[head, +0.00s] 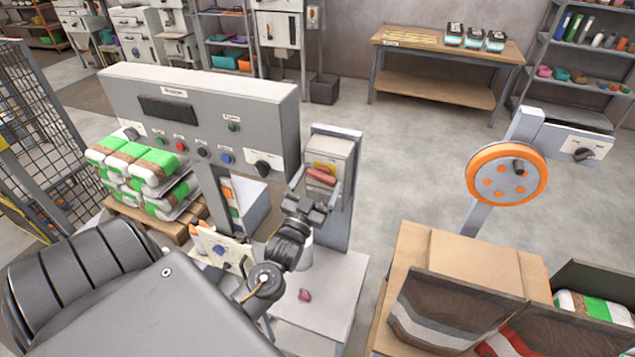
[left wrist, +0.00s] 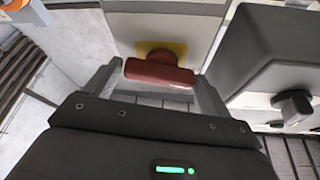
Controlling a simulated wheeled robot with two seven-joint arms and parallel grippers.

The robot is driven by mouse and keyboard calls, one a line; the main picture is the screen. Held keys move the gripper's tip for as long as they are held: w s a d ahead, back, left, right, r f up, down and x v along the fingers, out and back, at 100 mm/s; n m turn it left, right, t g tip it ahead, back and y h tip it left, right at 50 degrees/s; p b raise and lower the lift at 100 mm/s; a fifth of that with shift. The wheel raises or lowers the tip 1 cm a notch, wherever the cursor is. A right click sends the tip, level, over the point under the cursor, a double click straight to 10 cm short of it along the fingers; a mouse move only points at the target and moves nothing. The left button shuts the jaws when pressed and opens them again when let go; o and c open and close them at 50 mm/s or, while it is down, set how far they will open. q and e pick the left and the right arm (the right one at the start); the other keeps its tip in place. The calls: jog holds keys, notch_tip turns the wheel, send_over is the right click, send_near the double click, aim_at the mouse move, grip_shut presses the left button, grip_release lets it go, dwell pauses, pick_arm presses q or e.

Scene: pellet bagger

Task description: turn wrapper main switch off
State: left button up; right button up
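A red switch handle (head: 320,175) sits on a yellow plate (head: 324,166) on a grey box (head: 333,151) fixed to a post. The handle lies roughly level, slightly tilted. No readable label shows on the box, so I cannot confirm it is the wrapper's. My left gripper (head: 318,182) is open in front of the box, with one finger on each side of the handle. In the left wrist view the handle (left wrist: 160,76) lies between the spread fingers, with a gap visible at the right finger; contact on the left is unclear. My right gripper is not in view.
A grey control panel (head: 215,100) with coloured buttons and a black knob (head: 262,168) stands close to the left of my gripper. The knob also shows in the left wrist view (left wrist: 293,107). Stacked bags (head: 150,170) lie below the panel. An orange wheel (head: 507,174) stands farther right.

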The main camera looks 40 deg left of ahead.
pick_arm(q)
jog(key=c, duration=0.6)
jog(key=shift+d+n+g+y, duration=0.15)
jog(key=shift+n+y, duration=0.45)
jog(key=shift+n, duration=0.45)
jog(key=shift+a+n+g+y, duration=0.15)
jog(key=shift+n+y, duration=0.45)
jog(key=shift+n, duration=0.45)
jog(key=shift+d, duration=0.1)
jog(key=o, duration=1)
jog(key=b+v, duration=0.4)
jog(key=v, duration=0.6)
jog(key=shift+s+b, duration=0.35)
jog(key=shift+s, duration=0.05)
jog(key=shift+d+f+h, duration=0.1)
jog(key=shift+f+h, duration=0.05)
jog(key=shift+h, duration=0.15)
